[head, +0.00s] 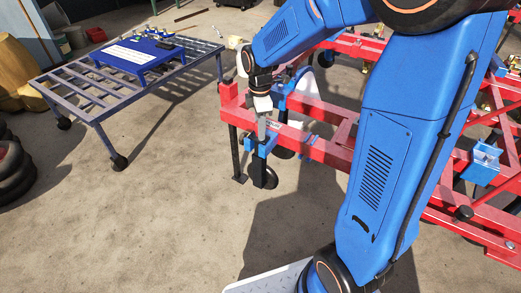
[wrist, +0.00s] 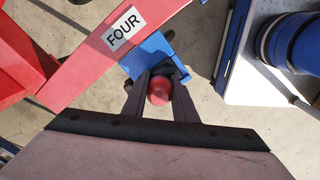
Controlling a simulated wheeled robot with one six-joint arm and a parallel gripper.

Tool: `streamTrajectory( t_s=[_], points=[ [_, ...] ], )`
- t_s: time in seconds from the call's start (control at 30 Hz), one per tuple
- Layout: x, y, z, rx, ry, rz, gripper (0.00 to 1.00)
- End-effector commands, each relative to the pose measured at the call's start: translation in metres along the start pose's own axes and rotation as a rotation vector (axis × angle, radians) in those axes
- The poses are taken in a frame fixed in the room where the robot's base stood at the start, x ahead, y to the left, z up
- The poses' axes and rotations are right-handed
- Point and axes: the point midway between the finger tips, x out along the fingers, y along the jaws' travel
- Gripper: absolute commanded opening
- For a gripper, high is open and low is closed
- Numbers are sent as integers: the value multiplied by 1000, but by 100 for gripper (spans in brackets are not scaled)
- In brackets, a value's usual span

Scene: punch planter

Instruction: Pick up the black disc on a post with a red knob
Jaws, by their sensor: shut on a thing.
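In the wrist view the red knob (wrist: 159,91) sits between the two fingers of my gripper (wrist: 163,92), which is shut on it. A blue bracket (wrist: 152,55) on the red frame lies right beside the fingertips. In the head view my gripper (head: 262,132) points down at the front left corner of the red frame. The red knob is hidden in the head view, and the disc is mostly hidden in the wrist view.
The red frame (head: 315,145) runs right from my gripper, with a beam labelled FOUR (wrist: 123,27) close to the fingers. The concrete floor between is clear.

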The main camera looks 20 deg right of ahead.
Motion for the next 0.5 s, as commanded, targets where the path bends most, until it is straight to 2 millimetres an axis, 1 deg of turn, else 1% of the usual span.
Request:
streamTrajectory(
  t_s=[0.17,0.37,0.5],
  points=[
    [-5,1,0,0,1,3,0],
    [-17,1,0,0,1,4,0],
    [-16,-7,-8,-2,1,3,0]
  ],
)
